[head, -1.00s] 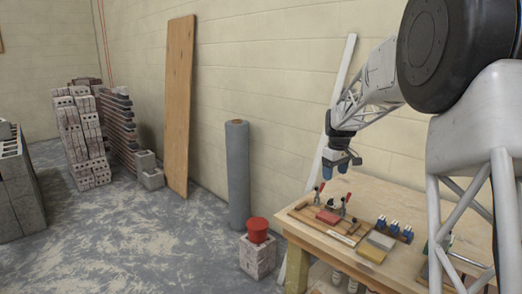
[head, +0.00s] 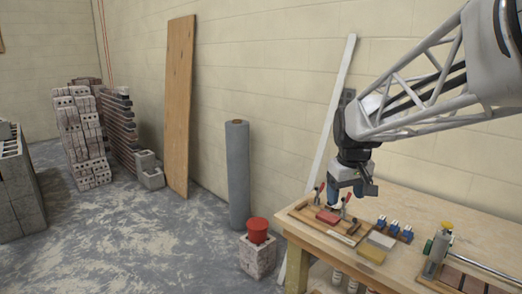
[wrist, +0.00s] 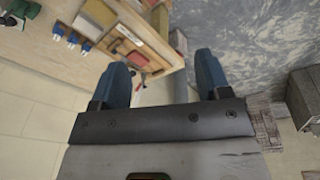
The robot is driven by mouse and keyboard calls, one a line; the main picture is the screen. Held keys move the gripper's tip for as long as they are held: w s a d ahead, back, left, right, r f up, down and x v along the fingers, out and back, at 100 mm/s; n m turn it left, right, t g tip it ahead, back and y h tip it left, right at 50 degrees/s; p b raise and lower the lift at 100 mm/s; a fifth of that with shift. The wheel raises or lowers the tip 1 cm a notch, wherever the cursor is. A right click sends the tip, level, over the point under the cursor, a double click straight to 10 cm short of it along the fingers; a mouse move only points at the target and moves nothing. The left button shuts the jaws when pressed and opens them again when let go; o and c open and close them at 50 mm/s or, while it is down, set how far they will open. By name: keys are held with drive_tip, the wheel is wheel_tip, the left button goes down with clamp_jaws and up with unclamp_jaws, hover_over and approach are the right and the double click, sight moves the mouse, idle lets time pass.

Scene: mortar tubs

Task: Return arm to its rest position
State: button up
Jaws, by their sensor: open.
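My gripper (wrist: 162,85) shows in the wrist view with its two blue fingers spread apart and nothing between them. In the head view my gripper (head: 347,200) hangs over the left part of the wooden workbench (head: 470,225), above the clamp board. My arm reaches in from the upper right. The gripper's height above the board cannot be told exactly.
On the bench are a board with a red block (head: 327,217) and red-handled clamps, a yellow block (head: 372,253), a grey block (head: 382,240), blue pieces (head: 394,226) and a tool rig (head: 438,250). A red tub (head: 257,230) stands on a block on the floor. A grey roll (head: 238,175) leans near the wall.

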drive_tip(key=s+a+f+m, duration=0.1)
drive_tip(key=s+f, duration=0.2)
drive_tip(key=s, duration=1)
drive_tip(key=s+a+f+m+t, duration=0.1)
drive_tip(key=s+f+m, duration=0.1)
drive_tip(key=s, duration=1.2)
drive_tip(key=shift+a+f, duration=0.35)
drive_tip(key=shift+f, duration=0.55)
